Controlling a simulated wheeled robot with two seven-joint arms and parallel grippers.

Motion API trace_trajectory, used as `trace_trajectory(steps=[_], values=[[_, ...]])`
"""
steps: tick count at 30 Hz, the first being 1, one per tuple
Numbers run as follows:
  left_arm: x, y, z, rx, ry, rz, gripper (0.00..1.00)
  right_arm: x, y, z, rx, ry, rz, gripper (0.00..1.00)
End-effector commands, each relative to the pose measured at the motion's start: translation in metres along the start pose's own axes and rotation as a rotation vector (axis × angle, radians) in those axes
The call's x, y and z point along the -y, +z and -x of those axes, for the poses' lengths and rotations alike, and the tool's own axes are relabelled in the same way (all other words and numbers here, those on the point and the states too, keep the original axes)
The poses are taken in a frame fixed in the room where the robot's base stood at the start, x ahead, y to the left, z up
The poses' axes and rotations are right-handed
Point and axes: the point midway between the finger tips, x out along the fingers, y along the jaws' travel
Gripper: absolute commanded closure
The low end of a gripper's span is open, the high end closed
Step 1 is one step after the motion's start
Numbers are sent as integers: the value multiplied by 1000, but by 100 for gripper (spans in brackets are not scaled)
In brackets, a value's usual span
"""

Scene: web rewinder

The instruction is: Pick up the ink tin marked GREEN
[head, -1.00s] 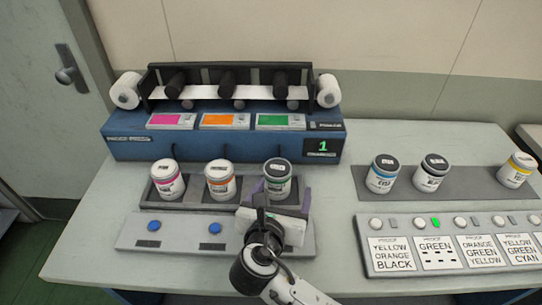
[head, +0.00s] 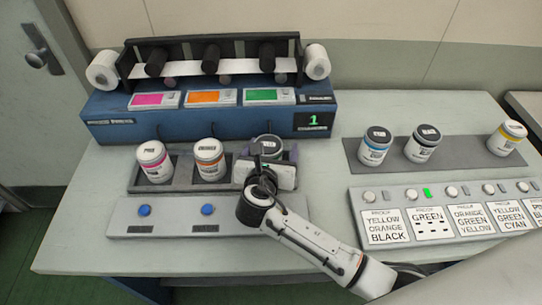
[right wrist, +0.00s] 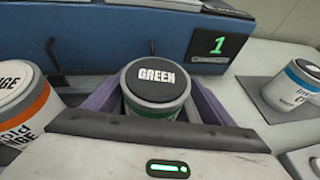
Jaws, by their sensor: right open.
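The GREEN ink tin (head: 267,146), white with a black lid, stands upright in the right slot of the dark tray in front of the blue machine. Its lid, marked GREEN, shows plainly in the right wrist view (right wrist: 155,80). My right gripper (head: 268,154) is open, with a purple finger on each side of the tin. In the right wrist view gaps show near the lid, and the gripper's body hides the tin's lower part. I cannot tell whether a finger touches it. My left gripper is not in view.
A magenta-banded tin (head: 154,162) and an orange tin (head: 208,160) stand left in the tray. Cyan (head: 375,146), black (head: 422,144) and yellow (head: 507,138) tins stand on a grey mat at right. A button panel (head: 178,217) lies in front of the tray, and a label panel (head: 450,228) at right.

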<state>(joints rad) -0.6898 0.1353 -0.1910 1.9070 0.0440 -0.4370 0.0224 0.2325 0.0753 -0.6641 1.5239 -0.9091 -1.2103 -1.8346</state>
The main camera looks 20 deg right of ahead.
Motion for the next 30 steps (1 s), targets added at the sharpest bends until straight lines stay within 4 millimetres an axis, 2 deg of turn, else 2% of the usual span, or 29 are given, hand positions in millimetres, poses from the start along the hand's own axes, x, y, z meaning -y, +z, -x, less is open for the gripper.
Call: trace_trajectory(steps=[9, 20, 26, 30], values=[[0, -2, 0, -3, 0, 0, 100, 0, -1, -6, -1, 0, 0, 25], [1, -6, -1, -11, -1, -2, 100, 0, 1, -5, 2, 0, -1, 85], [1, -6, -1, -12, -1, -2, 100, 0, 2, -5, 2, 0, -2, 85], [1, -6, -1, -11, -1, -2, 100, -1, 15, 0, 5, 2, -5, 85]])
